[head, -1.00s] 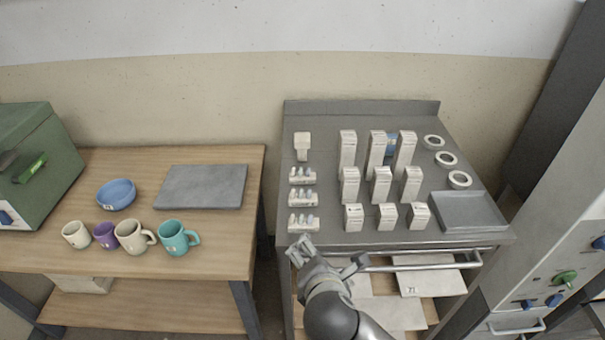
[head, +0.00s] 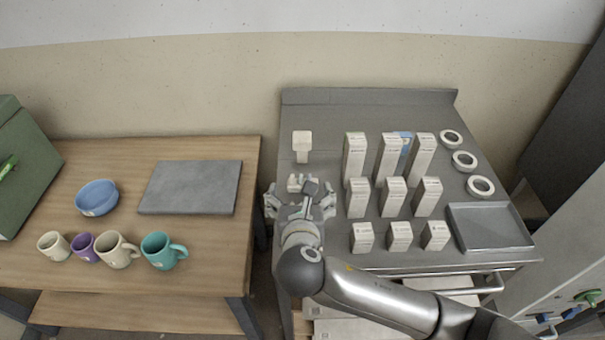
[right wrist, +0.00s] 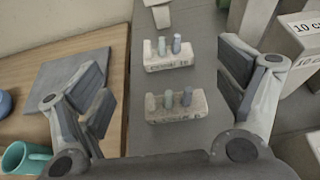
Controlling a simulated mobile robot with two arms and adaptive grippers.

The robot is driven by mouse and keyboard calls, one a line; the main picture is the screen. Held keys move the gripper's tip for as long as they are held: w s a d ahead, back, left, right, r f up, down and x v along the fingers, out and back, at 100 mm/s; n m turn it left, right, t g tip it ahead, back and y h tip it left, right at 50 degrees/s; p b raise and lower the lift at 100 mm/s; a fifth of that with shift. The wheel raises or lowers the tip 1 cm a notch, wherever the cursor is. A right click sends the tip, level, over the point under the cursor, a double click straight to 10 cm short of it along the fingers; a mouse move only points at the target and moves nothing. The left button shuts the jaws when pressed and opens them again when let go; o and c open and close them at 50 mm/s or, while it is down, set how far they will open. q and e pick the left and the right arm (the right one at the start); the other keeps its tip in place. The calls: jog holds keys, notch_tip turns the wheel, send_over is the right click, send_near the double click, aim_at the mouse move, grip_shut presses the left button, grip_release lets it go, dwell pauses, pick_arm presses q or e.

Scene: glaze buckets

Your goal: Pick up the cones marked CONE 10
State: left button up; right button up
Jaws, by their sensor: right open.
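Two pale cone holders stand on the grey cart top, each with several small upright cones. In the right wrist view the far holder (right wrist: 170,56) and the near holder (right wrist: 177,106) lie between my open fingers. Their front lettering is too small to read surely. My right gripper (head: 300,197) is open and empty, pointing down over the cart's left side; it also shows in the right wrist view (right wrist: 168,88). In the head view the far holder (head: 294,183) shows just beyond the gripper, and the near one is hidden under it. My left gripper is not in view.
Several white boxes (head: 393,197) stand in rows right of the holders. A white object (head: 302,145) lies behind them. Tape-like rings (head: 463,161) and a grey tray (head: 490,228) are at the right. The wooden table (head: 205,235) at left holds mugs, a blue bowl and a slab.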

aim_at(303, 176)
jog(key=x, duration=0.3)
jog(key=shift+w, duration=0.15)
jog(key=x, duration=0.1)
jog(key=p+x, duration=0.1)
jog(key=x, duration=0.3)
jog(key=shift+d+r, duration=0.1)
jog(key=shift+d, duration=0.3)
jog(key=shift+w, duration=0.25)
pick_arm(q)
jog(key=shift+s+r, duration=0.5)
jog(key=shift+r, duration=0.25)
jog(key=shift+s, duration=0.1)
pick_arm(e)
jog(key=c, duration=0.5)
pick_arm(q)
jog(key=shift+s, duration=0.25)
pick_arm(e)
jog(key=c, duration=0.6)
